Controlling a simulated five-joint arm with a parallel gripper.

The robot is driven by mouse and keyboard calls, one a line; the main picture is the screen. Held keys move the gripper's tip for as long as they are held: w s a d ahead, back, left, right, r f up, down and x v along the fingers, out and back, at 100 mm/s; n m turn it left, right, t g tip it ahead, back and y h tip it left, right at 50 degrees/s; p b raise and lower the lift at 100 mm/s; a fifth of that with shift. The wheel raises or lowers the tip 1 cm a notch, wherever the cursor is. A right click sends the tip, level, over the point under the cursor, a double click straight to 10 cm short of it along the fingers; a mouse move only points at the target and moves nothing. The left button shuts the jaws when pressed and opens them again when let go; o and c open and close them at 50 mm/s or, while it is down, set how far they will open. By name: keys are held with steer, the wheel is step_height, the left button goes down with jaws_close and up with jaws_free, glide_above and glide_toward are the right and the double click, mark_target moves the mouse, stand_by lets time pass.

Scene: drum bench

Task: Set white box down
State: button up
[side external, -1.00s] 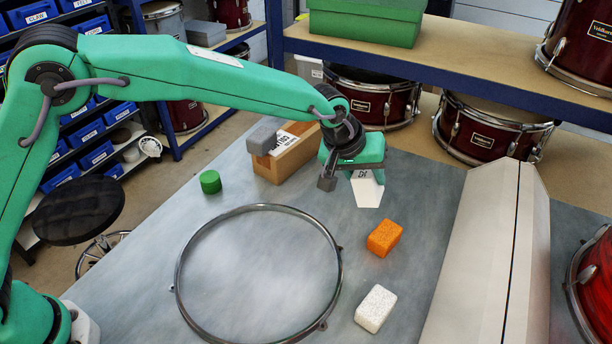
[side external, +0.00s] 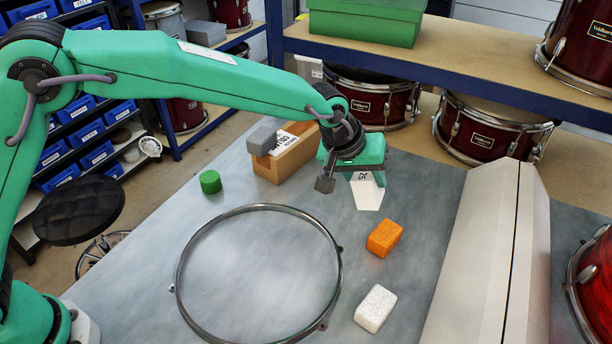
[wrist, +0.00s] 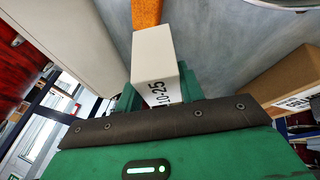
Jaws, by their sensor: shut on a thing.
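The white box (side external: 369,195) has a printed label and is held in my gripper (side external: 366,172), to the right of the wooden box and behind the orange block. Its lower end points down toward the bench. I cannot tell whether it touches the bench top. In the wrist view the white box (wrist: 152,52) sits between the green fingers of my gripper (wrist: 158,90), with "10-25" showing on its near face. The fingers partly hide its upper part in the side view.
An orange block (side external: 384,238) and a white speckled block (side external: 375,308) lie in front. A metal hoop (side external: 178,272) lies left of them. A green cylinder (side external: 210,182) and a wooden box (side external: 290,160) stand behind the hoop. A long pale case (side external: 487,250) is at right.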

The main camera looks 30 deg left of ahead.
steer(key=s+a+f+m, duration=0.3)
steer(key=s+a+m, duration=0.5)
steer(key=s+a, duration=0.8)
steer(key=s, duration=0.4)
steer(key=shift+y, duration=0.4)
steer(key=shift+d+f, duration=0.1)
steer(key=shift+f, duration=2.1)
steer(key=shift+f, duration=1.75)
steer(key=shift+f, duration=0.15)
